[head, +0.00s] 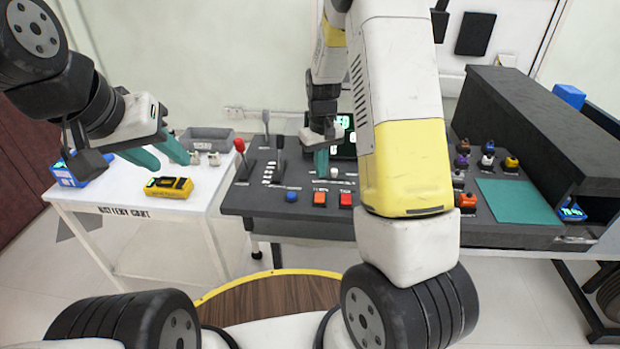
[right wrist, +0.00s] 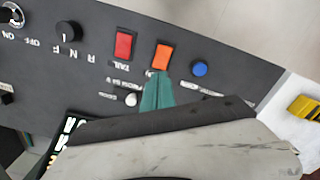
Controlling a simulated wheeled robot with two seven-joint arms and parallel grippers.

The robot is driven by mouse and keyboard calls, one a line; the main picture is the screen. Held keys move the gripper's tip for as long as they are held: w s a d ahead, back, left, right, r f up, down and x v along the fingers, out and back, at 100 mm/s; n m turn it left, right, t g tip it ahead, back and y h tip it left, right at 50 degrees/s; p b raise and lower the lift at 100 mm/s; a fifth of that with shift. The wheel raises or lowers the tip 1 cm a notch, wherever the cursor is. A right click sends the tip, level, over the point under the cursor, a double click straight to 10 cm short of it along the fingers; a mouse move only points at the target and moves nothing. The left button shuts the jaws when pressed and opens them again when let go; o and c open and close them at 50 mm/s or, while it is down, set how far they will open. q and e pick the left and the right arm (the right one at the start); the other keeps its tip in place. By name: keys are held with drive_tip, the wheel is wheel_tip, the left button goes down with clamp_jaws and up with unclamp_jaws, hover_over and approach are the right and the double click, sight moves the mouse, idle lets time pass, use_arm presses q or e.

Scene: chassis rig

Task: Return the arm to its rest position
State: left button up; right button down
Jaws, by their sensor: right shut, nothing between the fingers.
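My right gripper (head: 321,161) hangs above the dark control console (head: 262,203), on the far side of its orange and red buttons. Its teal fingers are together and empty; they also show in the right wrist view (right wrist: 157,93), close to the orange button (right wrist: 162,57). I cannot tell if they touch the panel. My right arm crosses the middle of the head view and hides part of the console. My left gripper (head: 160,156) is over the white cart at the left, its teal fingers apart with nothing between them.
The white cart (head: 203,216) holds a yellow device (head: 168,187), a blue device (head: 80,168) and a grey bin (head: 207,140). A red-knobbed lever (head: 240,147) stands up from the console. A dark raised housing (head: 530,120) and a green pad (head: 516,201) are at the right.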

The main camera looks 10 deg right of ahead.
drive_tip(key=s+r+t+y, duration=0.15)
drive_tip(key=s+r, duration=0.25)
drive_tip(key=r, duration=0.6)
drive_tip(key=s+a+r+m+t, duration=0.1)
drive_tip(key=s+r+t, duration=0.1)
drive_tip(key=s+r, duration=0.5)
drive_tip(key=s+a+r+m+t, duration=0.1)
drive_tip(key=s+r+t, duration=0.1)
drive_tip(key=s+r, duration=0.5)
drive_tip(key=s, duration=0.6)
drive_tip(key=shift+s+t+y, duration=0.15)
drive_tip(key=shift+t+y, duration=0.2)
drive_tip(key=shift+r, duration=0.1)
